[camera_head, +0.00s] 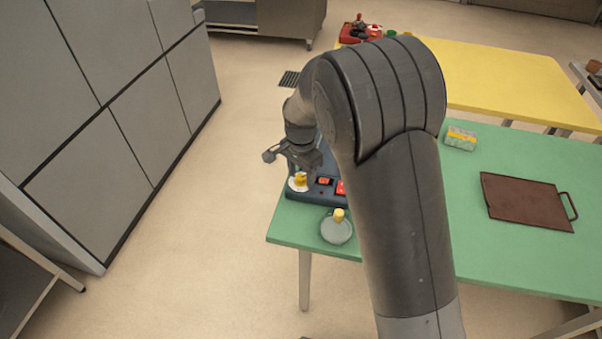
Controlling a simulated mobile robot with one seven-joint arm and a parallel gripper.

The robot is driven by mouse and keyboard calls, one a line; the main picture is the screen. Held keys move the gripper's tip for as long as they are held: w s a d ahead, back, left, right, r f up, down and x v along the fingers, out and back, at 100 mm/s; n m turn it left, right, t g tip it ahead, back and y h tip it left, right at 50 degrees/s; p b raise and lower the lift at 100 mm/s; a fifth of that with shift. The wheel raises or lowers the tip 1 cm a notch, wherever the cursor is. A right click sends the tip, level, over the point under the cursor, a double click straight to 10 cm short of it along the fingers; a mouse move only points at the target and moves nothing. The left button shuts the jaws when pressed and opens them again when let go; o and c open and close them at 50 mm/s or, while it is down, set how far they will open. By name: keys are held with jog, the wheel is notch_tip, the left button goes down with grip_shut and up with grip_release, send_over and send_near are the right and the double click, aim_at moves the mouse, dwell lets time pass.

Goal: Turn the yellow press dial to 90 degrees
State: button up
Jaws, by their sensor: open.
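The yellow press dial (300,179) sits on a pale round base at the left end of a dark blue control panel (322,194), on the green table. My gripper (293,168) is just above the dial, pointing down, with its jaws open. Whether a finger touches the dial cannot be told from this view. The dial's angle is too small to read. My arm hides the panel's right part.
Red controls (324,181) sit right of the dial. A grey round lidded item with a yellow knob (337,229) stands in front. A brown tray (525,201) and a yellow-grey box (460,138) lie right. Grey cabinets (120,120) stand left, across open floor.

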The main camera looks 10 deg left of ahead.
aim_at(301, 177)
jog(key=c, duration=1)
jog(key=shift+o, duration=0.2)
jog(key=shift+n, duration=0.6)
jog(key=o, duration=1)
jog(key=shift+c, duration=0.2)
notch_tip(301, 177, up, 11)
jog(key=shift+f, duration=0.15)
